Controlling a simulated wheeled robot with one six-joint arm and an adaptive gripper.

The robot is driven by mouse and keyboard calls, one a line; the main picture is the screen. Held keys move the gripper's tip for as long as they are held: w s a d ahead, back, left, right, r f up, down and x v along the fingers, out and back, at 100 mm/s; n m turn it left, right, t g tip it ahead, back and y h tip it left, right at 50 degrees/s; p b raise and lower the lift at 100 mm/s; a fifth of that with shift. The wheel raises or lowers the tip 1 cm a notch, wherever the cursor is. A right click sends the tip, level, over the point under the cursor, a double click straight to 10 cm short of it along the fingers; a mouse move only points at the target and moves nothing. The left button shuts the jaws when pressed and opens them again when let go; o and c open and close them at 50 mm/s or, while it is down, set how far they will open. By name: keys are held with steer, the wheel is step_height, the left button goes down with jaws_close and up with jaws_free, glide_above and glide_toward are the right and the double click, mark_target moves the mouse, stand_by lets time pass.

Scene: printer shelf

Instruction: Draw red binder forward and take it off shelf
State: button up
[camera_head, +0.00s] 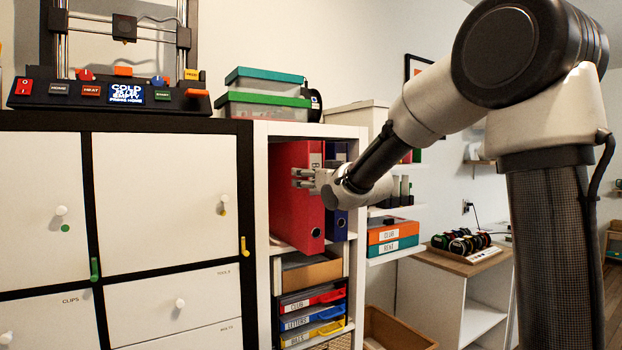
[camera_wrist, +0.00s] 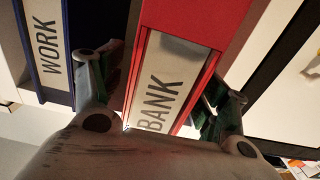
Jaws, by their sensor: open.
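The red binder (camera_head: 296,200) stands upright in the upper compartment of the white shelf (camera_head: 261,220). In the wrist view the red binder (camera_wrist: 205,22) shows its spine with a label reading BANK. My gripper (camera_head: 305,178) is at the upper part of its spine. In the wrist view my gripper (camera_wrist: 165,95) is open, with one finger on each side of the red binder. The finger on the picture's left lies between the red binder and a blue binder (camera_wrist: 92,25) labelled WORK. I cannot tell whether the fingers touch the red binder.
The blue binder (camera_head: 337,205) stands right beside the red one. Below are a cardboard box (camera_head: 312,272) and several coloured drawers (camera_head: 312,318). A white cabinet (camera_head: 165,190) adjoins on the left. Clear boxes (camera_head: 262,95) sit on top.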

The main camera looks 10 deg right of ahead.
steer(key=v, duration=1.1)
steer(key=shift+s, duration=0.35)
steer(key=shift+w+d+r, duration=0.1)
steer(key=shift+d, duration=0.1)
